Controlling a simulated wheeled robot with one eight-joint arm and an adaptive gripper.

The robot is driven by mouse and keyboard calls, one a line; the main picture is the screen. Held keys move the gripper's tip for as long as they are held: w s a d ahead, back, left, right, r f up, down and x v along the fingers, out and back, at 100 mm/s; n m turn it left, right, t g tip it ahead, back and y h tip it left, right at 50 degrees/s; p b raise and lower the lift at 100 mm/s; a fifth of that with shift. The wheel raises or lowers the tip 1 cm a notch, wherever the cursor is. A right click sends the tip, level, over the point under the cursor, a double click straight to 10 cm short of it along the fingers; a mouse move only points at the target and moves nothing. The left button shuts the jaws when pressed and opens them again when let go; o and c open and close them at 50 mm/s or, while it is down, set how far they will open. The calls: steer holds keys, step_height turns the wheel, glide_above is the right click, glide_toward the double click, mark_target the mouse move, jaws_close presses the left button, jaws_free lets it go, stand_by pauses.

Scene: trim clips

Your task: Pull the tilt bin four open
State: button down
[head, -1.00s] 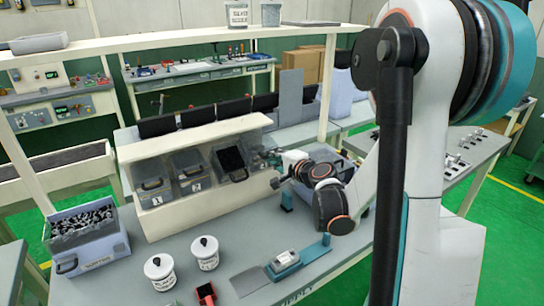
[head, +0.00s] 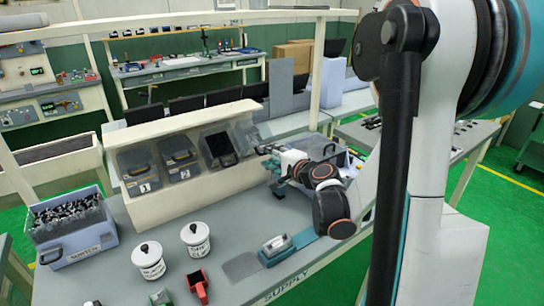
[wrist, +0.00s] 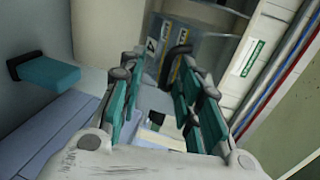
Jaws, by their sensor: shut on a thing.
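The tilt bin rack (head: 200,200) stands on the bench with bins in a row. Tilt bin four (head: 245,138) is at its right end, clear-fronted and partly hidden by my gripper (head: 267,152). In the wrist view, bin four's front (wrist: 192,52) shows a black handle (wrist: 178,58) and yellow-edged labels. My gripper (wrist: 172,88) has its teal-padded fingers on either side of this handle and is shut on it. How far bin four is tilted is hard to tell. Bin three (head: 220,147) beside it leans out with a dark inside.
Bins one (head: 140,172) and two (head: 180,164) sit to the left. A sorted-parts box (head: 75,248), two white lidded pots (head: 148,258) (head: 195,236), a red scoop (head: 198,284) and a teal-based fixture (head: 285,246) stand on the bench. A grey tote (head: 318,147) is behind my wrist.

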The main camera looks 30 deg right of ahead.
steer(key=shift+w+a+f, duration=0.1)
steer(key=shift+a+f, duration=0.05)
steer(key=shift+f, duration=0.15)
steer(key=c, duration=1.7)
jaws_free()
steer(key=shift+w, duration=0.1)
steer(key=shift+o, duration=0.8)
steer(key=shift+w+f, duration=0.1)
steer(key=shift+w, duration=0.1)
steer(key=shift+s, duration=0.6)
steer(key=shift+c, duration=0.9)
steer(key=v, duration=1.1)
steer(key=shift+r, duration=0.3)
